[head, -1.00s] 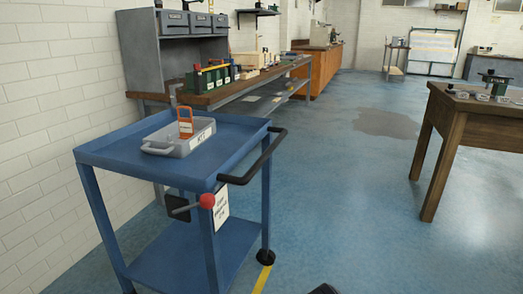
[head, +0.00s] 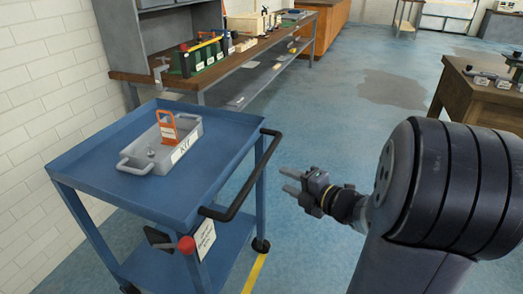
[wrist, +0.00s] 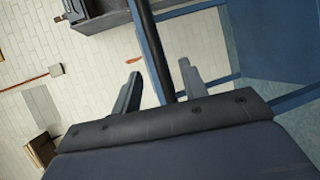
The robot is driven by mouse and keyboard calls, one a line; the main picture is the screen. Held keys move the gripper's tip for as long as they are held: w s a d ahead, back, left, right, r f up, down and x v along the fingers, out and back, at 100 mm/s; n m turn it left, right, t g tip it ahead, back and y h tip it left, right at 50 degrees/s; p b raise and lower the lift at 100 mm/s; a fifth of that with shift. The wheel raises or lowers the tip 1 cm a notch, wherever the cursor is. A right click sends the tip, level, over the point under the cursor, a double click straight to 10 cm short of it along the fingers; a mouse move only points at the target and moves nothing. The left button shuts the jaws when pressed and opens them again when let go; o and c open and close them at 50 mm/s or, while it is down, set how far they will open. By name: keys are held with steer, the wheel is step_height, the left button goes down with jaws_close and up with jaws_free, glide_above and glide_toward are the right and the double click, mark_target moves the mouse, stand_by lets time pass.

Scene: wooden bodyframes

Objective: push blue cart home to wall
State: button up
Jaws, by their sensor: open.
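The blue cart (head: 95,160) stands beside the white brick wall at the left, with a gap of floor between its lower part and the wall. Its black push handle (head: 244,185) runs along its right side. A red-knobbed lever (head: 186,244) and a white hanging label (head: 205,239) are at its front corner. My gripper (head: 284,181) is open and empty, to the right of the handle and pointing toward it. In the wrist view, a dark bar, apparently the handle (wrist: 153,45), lies between the fingers (wrist: 160,70); contact cannot be told.
A grey kit tray (head: 190,137) with an orange tag (head: 167,127) sits on the cart top. A workbench (head: 215,85) stands behind the cart along the wall. A wooden table (head: 455,87) is at the right. A yellow line (head: 254,274) crosses the floor; the middle floor is clear.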

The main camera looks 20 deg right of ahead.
mark_target(260, 167)
steer(key=shift+n+y, duration=0.3)
steer(key=shift+n, duration=0.1)
steer(key=b+x, duration=0.1)
steer(key=x, duration=0.4)
steer(key=b+x, duration=0.1)
steer(key=x, duration=0.5)
steer(key=shift+r, duration=0.25)
steer(key=shift+c, duration=0.4)
jaws_close()
